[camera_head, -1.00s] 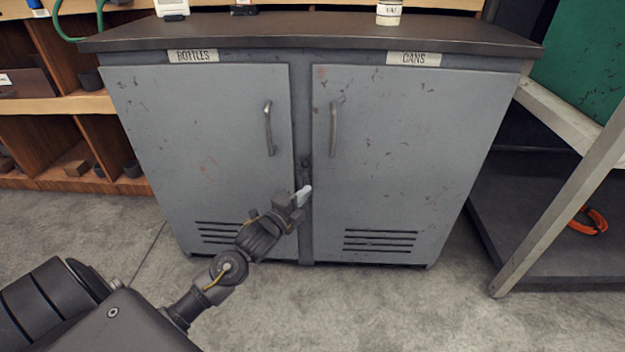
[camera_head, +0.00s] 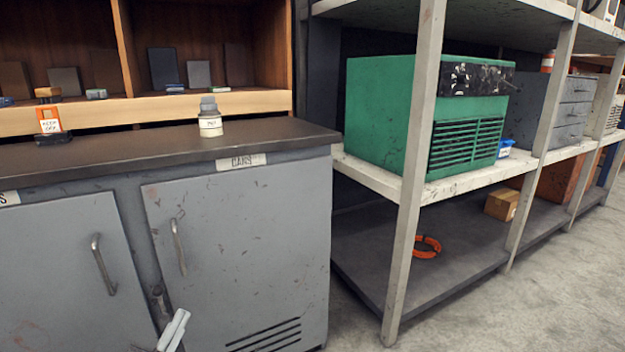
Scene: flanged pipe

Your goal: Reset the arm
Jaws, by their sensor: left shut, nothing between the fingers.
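My left gripper (camera_head: 173,331) shows at the bottom left of the head view, in front of the grey cabinet (camera_head: 249,255). Its pale fingers are together with nothing between them. The fingers overlap the lower part of the gap between the two cabinet doors; whether they touch the cabinet I cannot tell. The rest of my left arm is mostly below the picture edge. My right gripper is not in view.
A labelled jar (camera_head: 210,122) and an orange-and-white labelled item (camera_head: 50,122) stand on the cabinet's dark top. On the right, a rack holds a green machine (camera_head: 390,115), with an orange ring (camera_head: 428,246) on its lower shelf. Concrete floor (camera_head: 520,300) is clear at lower right.

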